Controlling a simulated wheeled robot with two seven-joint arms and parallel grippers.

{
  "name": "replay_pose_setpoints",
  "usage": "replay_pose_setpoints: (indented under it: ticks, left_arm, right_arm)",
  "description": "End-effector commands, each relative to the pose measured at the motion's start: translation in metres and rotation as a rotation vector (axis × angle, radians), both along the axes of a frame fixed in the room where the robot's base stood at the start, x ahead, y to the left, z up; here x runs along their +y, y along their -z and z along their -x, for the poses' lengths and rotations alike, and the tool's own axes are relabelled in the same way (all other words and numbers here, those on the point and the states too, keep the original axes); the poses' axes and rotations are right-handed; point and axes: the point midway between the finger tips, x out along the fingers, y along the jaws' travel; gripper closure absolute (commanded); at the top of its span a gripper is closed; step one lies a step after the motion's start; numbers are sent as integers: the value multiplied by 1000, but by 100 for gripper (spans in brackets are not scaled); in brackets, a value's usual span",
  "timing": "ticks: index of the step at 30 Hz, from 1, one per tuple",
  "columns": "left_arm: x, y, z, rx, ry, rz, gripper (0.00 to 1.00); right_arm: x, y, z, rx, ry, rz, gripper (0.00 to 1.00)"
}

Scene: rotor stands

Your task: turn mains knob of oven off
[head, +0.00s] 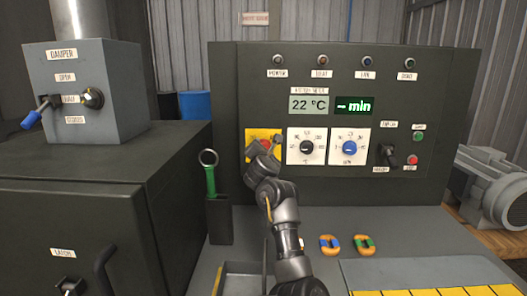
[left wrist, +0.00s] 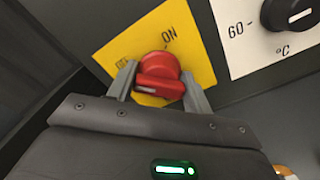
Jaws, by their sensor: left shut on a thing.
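The red mains knob (left wrist: 158,66) sits on a yellow plate (left wrist: 195,50) marked ON, with a second label at its left partly hidden by a finger. My left gripper (left wrist: 158,88) is shut on the knob, one finger on each side of its grip bar. A pale mark shows at the bar's left end in the left wrist view. In the head view my left gripper (head: 264,148) covers most of the yellow plate (head: 250,137) on the oven panel (head: 445,110). My right gripper is not in view.
Right of the plate are a black dial (head: 307,147) and a blue dial (head: 350,148), below displays reading 22 °C and "- min". A green-handled tool (head: 210,178) stands in a holder left of my arm. Two coloured rings (head: 347,244) lie on the bench.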

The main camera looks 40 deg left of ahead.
Motion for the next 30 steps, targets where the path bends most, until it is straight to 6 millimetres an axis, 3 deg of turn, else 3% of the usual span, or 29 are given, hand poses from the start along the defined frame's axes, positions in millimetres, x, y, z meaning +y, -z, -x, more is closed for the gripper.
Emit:
replay_pose_setpoints:
  ticks: [3, 4, 7, 17, 30]
  left_arm:
    - [-1, -2, 0, -4, 1, 1, 73]
    - [-1, -2, 0, -4, 1, 1, 47]
    - [0, -2, 0, -4, 1, 1, 36]
    - [-3, 0, 4, -3, -1, 0, 36]
    - [-42, -1, 53, -5, 1, 1, 36]
  right_arm:
    - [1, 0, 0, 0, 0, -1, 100]
    - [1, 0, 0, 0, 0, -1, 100]
    - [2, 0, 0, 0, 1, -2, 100]
    - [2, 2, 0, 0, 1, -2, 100]
    - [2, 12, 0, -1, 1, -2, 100]
